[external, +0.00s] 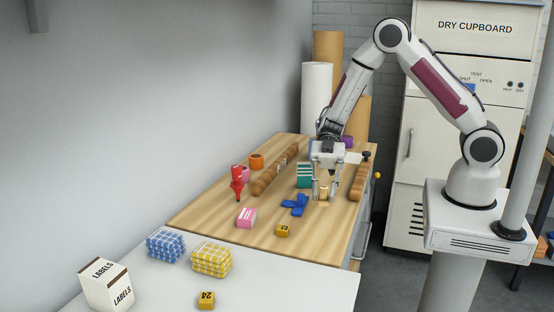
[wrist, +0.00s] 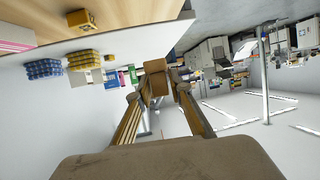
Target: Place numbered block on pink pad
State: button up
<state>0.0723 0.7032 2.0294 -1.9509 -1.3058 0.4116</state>
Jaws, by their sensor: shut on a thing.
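My gripper (external: 325,196) is shut on a small tan-yellow block (external: 324,190), above the right part of the wooden bench. In the wrist view the block (wrist: 155,80) shows brown between the fingers, and no number is readable on it. A pink item with white stripes (external: 246,217), perhaps the pink pad, lies on the bench left of my gripper; a pink and white thing also shows at the wrist view's left edge (wrist: 14,40). A yellow block with a dark mark (external: 282,230) lies at the bench's near end. Another yellow block, marked 24 (external: 206,299), lies on the white table.
A red figure (external: 237,183) stands at left. Checked cloth stacks (external: 211,260) and a labels box (external: 106,285) occupy the white table. Bare bench lies around the pink item.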

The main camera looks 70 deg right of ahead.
jog(key=shift+s+a+r, duration=0.1)
jog(key=shift+s+a, duration=0.05)
jog(key=shift+a, duration=0.2)
jog(key=w+a+r+m+t, duration=0.1)
jog(key=w+a+r, duration=0.1)
jog(key=w+a, duration=0.2)
jog(key=r+m+t+h, duration=0.1)
jog(key=m+t+h, duration=0.3)
jog(key=m+t, duration=0.65)
send_over(248, 213)
jog(key=shift+n+t, duration=0.25)
jog(key=shift+f, duration=3.1)
jog(key=shift+f, duration=0.1)
